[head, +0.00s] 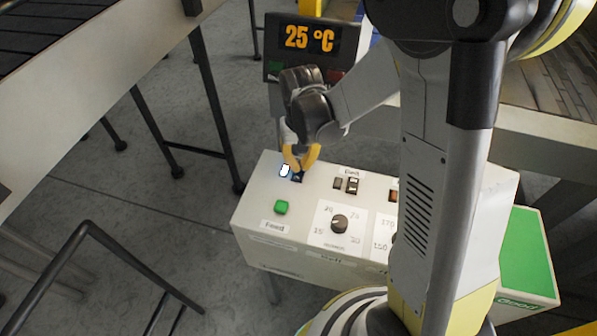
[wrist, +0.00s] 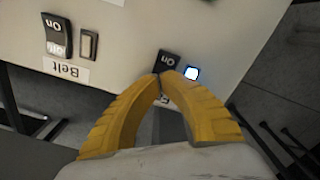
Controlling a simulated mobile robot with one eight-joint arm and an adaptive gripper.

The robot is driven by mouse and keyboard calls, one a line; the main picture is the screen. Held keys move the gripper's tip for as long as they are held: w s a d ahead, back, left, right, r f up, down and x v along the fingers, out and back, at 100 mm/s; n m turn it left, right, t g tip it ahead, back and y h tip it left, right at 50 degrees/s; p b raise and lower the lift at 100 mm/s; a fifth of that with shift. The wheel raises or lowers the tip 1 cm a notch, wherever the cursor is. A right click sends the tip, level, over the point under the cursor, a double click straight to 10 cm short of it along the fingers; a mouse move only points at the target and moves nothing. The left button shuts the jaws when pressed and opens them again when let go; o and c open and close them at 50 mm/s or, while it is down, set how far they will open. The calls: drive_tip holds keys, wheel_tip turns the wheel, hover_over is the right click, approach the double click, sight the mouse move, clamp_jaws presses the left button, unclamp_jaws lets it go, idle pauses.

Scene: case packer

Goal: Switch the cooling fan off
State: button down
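A dark rocker switch marked "On" (wrist: 168,62) sits on the pale control panel (head: 258,190). A lit white-blue lamp (wrist: 191,73) is right beside it; the lamp also shows in the head view (head: 285,170). The label below the switch is mostly hidden behind my fingers, with only its first letter partly showing. My gripper (wrist: 160,76) has its yellow fingertips together at the lower edge of this switch, with nothing seen between them. In the head view my gripper (head: 299,170) points down at the switch. I cannot tell whether the tips touch it.
A Belt switch (wrist: 56,35) with an unlit lamp (wrist: 88,45) is nearby. The panel also has a green Feed button (head: 281,207) and a black knob (head: 339,224). A display reading 25 °C (head: 309,38) stands behind. A dark handrail (head: 85,232) is at lower left.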

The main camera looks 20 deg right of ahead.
drive_tip(key=shift+r+p, duration=2.45)
drive_tip(key=shift+r, duration=1)
drive_tip(key=shift+s+r, duration=0.1)
drive_tip(key=shift+r, duration=0.15)
drive_tip(key=s+r+n+t+b, duration=0.1)
drive_tip(key=s+r+t+b, duration=0.5)
drive_tip(key=s, duration=0.6)
drive_tip(key=shift+s+r+t+b, duration=0.3)
drive_tip(key=shift+r+t, duration=0.3)
drive_tip(key=shift+r, duration=0.5)
